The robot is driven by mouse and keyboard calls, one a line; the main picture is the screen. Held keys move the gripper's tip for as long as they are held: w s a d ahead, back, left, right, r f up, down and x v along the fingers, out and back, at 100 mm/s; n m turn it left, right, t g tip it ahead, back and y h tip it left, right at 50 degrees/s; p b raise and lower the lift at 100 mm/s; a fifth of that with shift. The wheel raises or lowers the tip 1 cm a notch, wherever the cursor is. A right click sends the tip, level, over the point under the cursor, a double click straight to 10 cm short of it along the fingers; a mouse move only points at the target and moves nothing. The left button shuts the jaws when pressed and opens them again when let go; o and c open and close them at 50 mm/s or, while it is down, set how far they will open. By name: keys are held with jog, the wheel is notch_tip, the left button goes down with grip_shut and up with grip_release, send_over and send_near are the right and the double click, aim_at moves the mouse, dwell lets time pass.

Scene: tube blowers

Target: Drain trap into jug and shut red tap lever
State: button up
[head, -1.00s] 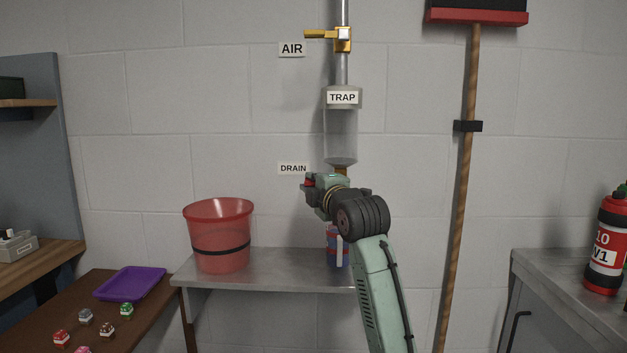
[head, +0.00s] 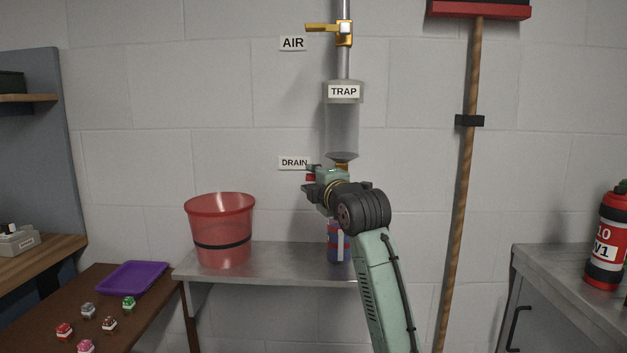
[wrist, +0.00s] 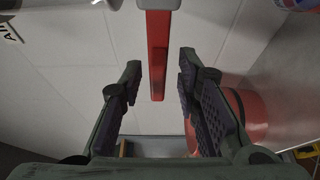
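The clear trap cylinder (head: 342,128) hangs on the wall pipe. It looks clear with a darker cone at its bottom; its liquid level cannot be made out. The red tap lever (wrist: 157,55) lies between my gripper's (wrist: 160,68) open fingers in the wrist view, with a gap on each side. In the head view my gripper (head: 314,180) is at the drain, right below the DRAIN label (head: 294,162), and hides most of the tap. A blue, red and white container (head: 334,246) stands on the shelf below, partly behind my arm; whether it is the jug is unclear.
A red bucket (head: 222,226) with a black band stands left on the metal shelf (head: 270,260). A yellow AIR valve (head: 343,30) sits above the trap. A broom (head: 467,180) hangs at right. The shelf between bucket and container is clear.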

jog(key=shift+s+d, duration=0.1)
jog(key=v, duration=1.1)
jog(key=shift+s, duration=0.45)
